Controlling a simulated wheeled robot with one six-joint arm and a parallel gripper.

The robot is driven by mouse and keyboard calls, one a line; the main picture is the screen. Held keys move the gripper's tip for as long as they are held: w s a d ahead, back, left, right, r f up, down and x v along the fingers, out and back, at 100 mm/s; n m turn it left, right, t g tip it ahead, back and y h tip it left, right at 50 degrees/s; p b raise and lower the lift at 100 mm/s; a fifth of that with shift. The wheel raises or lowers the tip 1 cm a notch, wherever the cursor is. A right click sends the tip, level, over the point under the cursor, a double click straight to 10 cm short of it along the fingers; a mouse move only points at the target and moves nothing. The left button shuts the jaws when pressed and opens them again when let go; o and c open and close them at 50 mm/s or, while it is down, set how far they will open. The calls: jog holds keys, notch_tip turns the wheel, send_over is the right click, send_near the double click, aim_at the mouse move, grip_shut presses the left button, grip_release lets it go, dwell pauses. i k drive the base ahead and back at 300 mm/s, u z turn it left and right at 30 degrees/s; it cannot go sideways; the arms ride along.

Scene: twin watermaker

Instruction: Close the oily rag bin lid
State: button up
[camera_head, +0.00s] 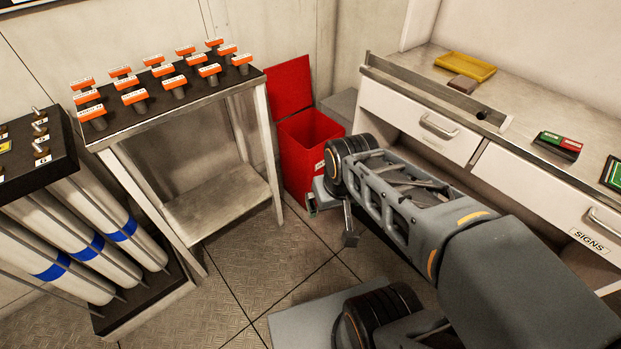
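The red oily rag bin (302,151) stands on the floor at the back, between the metal rack and the white drawer counter. Its red lid (290,88) is open, standing upright at the back of the bin against the wall. The bin's open mouth faces up, and its right front part is hidden behind my arm. My gripper (349,238) hangs from the end of my arm, in front of the bin in the picture. Only part of it shows, and I cannot tell whether its fingers are apart. Whether it touches the bin is not clear.
A metal rack (225,195) with several orange-tagged valves stands left of the bin. White cylinders (95,235) with blue bands stand further left. The counter (415,108) with drawers borders the right. A grey box (341,105) sits behind the bin. Floor (250,268) is clear in front of the rack.

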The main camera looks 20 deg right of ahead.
aim_at(289, 84)
jog(key=u, duration=0.05)
jog(key=i, duration=1.2)
jog(key=u, duration=0.45)
